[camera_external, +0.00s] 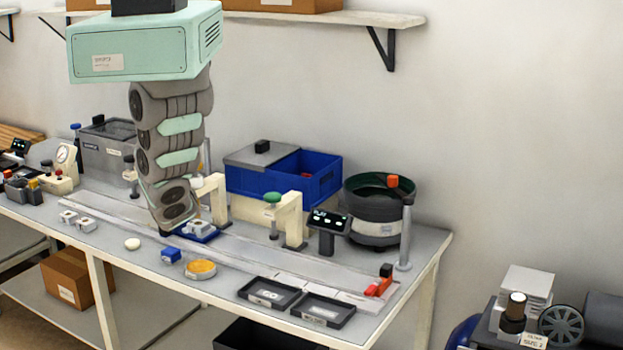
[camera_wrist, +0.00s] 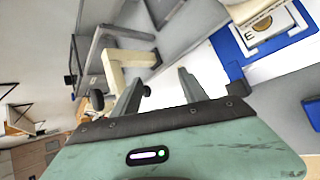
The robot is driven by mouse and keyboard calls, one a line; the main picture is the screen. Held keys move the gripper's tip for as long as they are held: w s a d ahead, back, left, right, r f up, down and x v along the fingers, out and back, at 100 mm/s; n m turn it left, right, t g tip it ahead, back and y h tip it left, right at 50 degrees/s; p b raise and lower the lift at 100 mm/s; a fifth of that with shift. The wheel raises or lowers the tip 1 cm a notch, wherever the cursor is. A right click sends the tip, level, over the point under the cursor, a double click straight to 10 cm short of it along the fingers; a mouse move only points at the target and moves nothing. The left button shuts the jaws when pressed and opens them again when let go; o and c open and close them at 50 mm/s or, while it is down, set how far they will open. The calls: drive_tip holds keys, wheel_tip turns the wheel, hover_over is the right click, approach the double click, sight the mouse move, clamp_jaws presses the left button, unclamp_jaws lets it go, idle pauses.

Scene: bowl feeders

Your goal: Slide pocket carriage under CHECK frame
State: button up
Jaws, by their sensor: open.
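The pocket carriage (camera_external: 210,238) is a blue tray on the long pale track, with a pale block (camera_external: 196,228) on it. In the wrist view the carriage (camera_wrist: 233,52) is at the upper right, its block (camera_wrist: 270,22) marked "E". One cream frame (camera_external: 221,184) stands just behind the carriage, and another cream frame (camera_external: 293,206) stands farther right. I cannot read which is the CHECK frame. A cream frame (camera_wrist: 118,72) also shows at the wrist view's upper left. My gripper (camera_wrist: 160,78) is open and empty, with the carriage outside its fingers. Externally, my wrist mostly hides it.
A blue bin (camera_external: 320,178) and a round bowl feeder (camera_external: 378,225) stand behind the track. A red block (camera_external: 378,287) sits at the track's right end.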

drive_tip(key=s+f+n+g+h+b, duration=0.35)
drive_tip(key=s+n+g, duration=0.2)
drive_tip(key=s, duration=0.45)
drive_tip(key=shift+m, duration=0.45)
drive_tip(key=x, duration=1)
drive_tip(key=shift+w+d+b, duration=0.15)
drive_tip(key=shift+w+b, duration=0.05)
drive_tip(key=shift+b, duration=0.15)
drive_tip(key=shift+r, duration=0.1)
clamp_jaws()
